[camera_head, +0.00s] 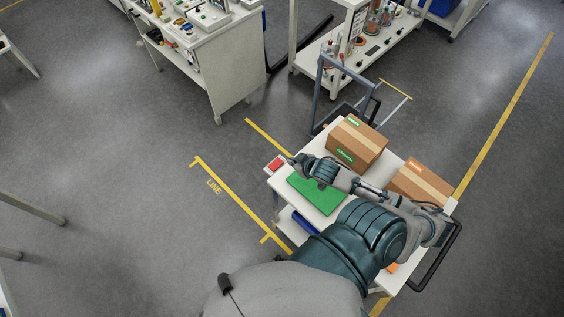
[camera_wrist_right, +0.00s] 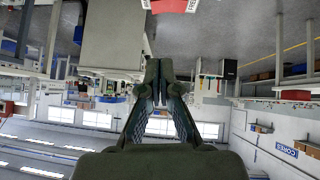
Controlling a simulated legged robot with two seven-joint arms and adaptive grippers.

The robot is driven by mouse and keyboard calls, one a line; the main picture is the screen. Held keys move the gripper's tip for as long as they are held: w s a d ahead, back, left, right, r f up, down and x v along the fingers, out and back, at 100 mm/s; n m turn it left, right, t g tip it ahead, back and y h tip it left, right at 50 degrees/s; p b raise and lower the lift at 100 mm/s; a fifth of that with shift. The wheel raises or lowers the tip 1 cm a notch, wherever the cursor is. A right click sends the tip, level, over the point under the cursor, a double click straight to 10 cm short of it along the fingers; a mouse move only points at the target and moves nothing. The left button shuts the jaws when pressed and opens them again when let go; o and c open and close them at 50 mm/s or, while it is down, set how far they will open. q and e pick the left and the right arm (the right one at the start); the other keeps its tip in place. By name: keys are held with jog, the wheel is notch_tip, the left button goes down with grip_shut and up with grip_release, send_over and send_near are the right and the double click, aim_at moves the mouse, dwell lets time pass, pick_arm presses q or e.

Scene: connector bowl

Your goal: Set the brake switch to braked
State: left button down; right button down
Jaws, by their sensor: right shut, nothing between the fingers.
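A small red-and-white box (camera_head: 275,164), which looks like the brake switch, sits at the left corner of the white cart top (camera_head: 321,222). A red and white part shows at the top edge of the right wrist view (camera_wrist_right: 172,5), and it appears to be the same box. Its setting is too small to read. My right gripper (camera_head: 290,160) is shut and empty, with its tips close beside the red box; I cannot tell whether they touch it. The shut fingers also show in the right wrist view (camera_wrist_right: 160,68). My left gripper is out of view.
A green mat (camera_head: 316,193) lies on the cart beneath my right arm. Two cardboard boxes (camera_head: 357,141) (camera_head: 421,184) stand behind it. A grey frame (camera_head: 317,93) rises at the cart's far end. Workbenches (camera_head: 215,55) stand further back, with open floor left of the cart.

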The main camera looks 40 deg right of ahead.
send_over(275, 162)
jog(key=s, duration=0.4)
jog(key=f, duration=0.6)
jog(key=shift+w+d+f+b, duration=0.25)
jog(key=shift+d+f+b, duration=0.1)
jog(key=shift+b, duration=0.05)
jog(key=f, duration=0.2)
jog(key=shift+w+d+f, duration=0.1)
jog(key=shift+w+f, duration=0.1)
jog(key=shift+f, duration=0.15)
jog(key=shift+d+f, duration=0.1)
jog(key=shift+f, duration=0.85)
jog(key=shift+s, duration=0.1)
jog(key=shift+a+r+p, duration=0.25)
jog(key=shift+a+p, duration=0.15)
jog(key=shift+p, duration=0.2)
jog(key=shift+a, duration=0.35)
jog(key=shift+r+p, duration=0.1)
jog(key=shift+p, duration=0.2)
